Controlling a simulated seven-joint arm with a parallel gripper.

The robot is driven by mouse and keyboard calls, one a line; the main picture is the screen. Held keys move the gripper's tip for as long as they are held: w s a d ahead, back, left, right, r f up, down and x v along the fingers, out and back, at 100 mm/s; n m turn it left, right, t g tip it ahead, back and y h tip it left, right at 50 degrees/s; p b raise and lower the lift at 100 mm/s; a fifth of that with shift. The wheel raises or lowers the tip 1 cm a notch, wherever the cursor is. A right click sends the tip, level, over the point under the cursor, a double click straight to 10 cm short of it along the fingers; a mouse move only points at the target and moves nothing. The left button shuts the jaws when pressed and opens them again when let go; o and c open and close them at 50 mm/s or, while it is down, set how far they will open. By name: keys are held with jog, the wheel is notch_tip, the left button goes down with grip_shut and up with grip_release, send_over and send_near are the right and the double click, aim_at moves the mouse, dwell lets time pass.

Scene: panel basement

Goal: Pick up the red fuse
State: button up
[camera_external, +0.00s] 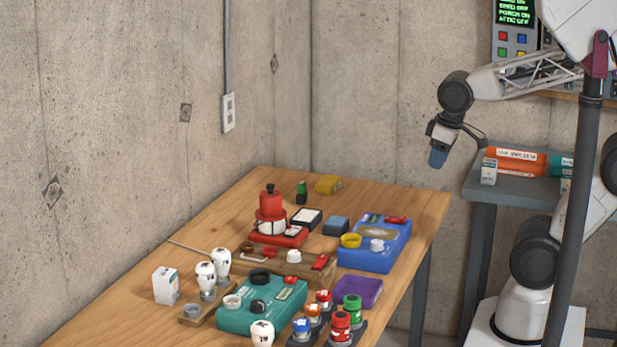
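Several fuse-like pieces with coloured caps stand in a dark holder at the table's front right. A red-capped one (340,328) is at its front right and a smaller red-capped one (323,299) stands behind it. Orange, blue and green-capped ones are beside them. I cannot tell for sure which piece is the red fuse. My gripper (438,158) hangs above and beyond the table's right back corner, well apart from the pieces.
The wooden table (215,222) holds a teal box (240,322), a blue box (366,260), a red device (270,207), a purple tray (372,289), and white-capped pieces. A grey side table (515,190) bears orange and teal cylinders. Concrete walls stand behind and left.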

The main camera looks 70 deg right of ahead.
jog(key=o, duration=0.5)
jog(key=shift+o, duration=0.2)
jog(key=m+g+y, duration=0.1)
jog(key=m+y, duration=1.3)
jog(key=m, duration=0.5)
send_near(326, 290)
jog(key=shift+x, duration=1.2)
jog(key=shift+w, duration=0.1)
jog(key=shift+x, duration=1.25)
jog(key=shift+a, duration=0.1)
